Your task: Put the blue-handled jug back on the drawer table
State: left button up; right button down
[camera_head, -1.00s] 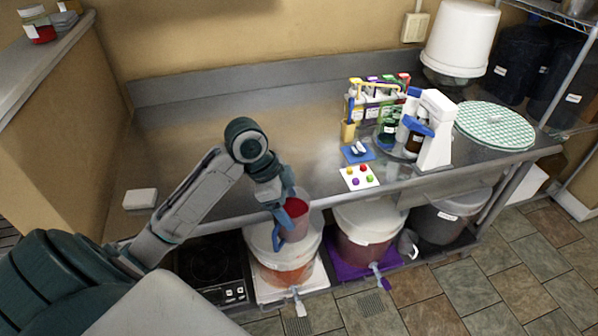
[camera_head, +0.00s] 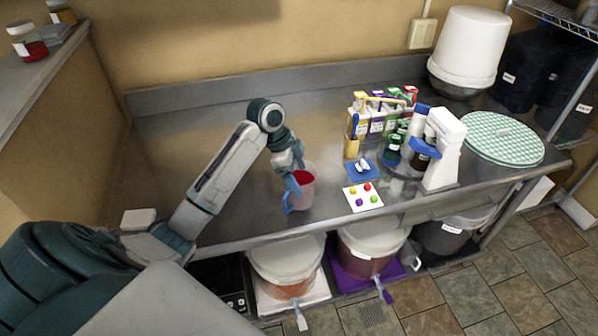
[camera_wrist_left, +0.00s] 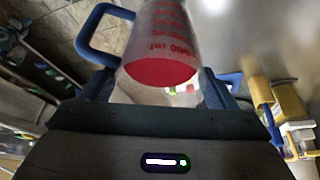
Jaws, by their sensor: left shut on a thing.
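The blue-handled jug (camera_head: 305,192) is clear, with red contents and a blue handle. It looks nearly upright over the front part of the steel table (camera_head: 240,215); I cannot tell if its base touches the surface. My left gripper (camera_head: 293,181) is shut on the jug from behind and above. In the left wrist view the jug (camera_wrist_left: 165,45) sits between the two blue fingers (camera_wrist_left: 160,88), with red markings on its wall and its handle to the left. My right gripper is not in view.
A card with coloured dots (camera_head: 363,197) and a blue mat (camera_head: 365,169) lie right of the jug. Bottles (camera_head: 377,118) and a white-blue device (camera_head: 440,148) stand further right. Lidded buckets (camera_head: 287,260) stand below the front edge. The table's left and back are mostly clear.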

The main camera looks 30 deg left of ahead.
aim_at(299, 178)
pick_arm(q)
jog(key=shift+w+a+p, duration=0.15)
jog(key=shift+w+a, duration=0.05)
jog(key=shift+w, duration=0.35)
jog(key=shift+w+a+p, duration=0.15)
jog(key=shift+w+a, duration=0.05)
jog(key=shift+w, duration=0.3)
jog(key=shift+f+p, duration=0.35)
notch_tip(299, 178, down, 2)
jog(key=shift+f+p, duration=0.1)
jog(key=shift+p, duration=0.5)
jog(key=shift+f, duration=0.3)
jog(key=shift+c, duration=0.2)
jog(key=shift+f, duration=0.15)
jog(key=o, duration=1.9)
jog(key=shift+s, duration=0.1)
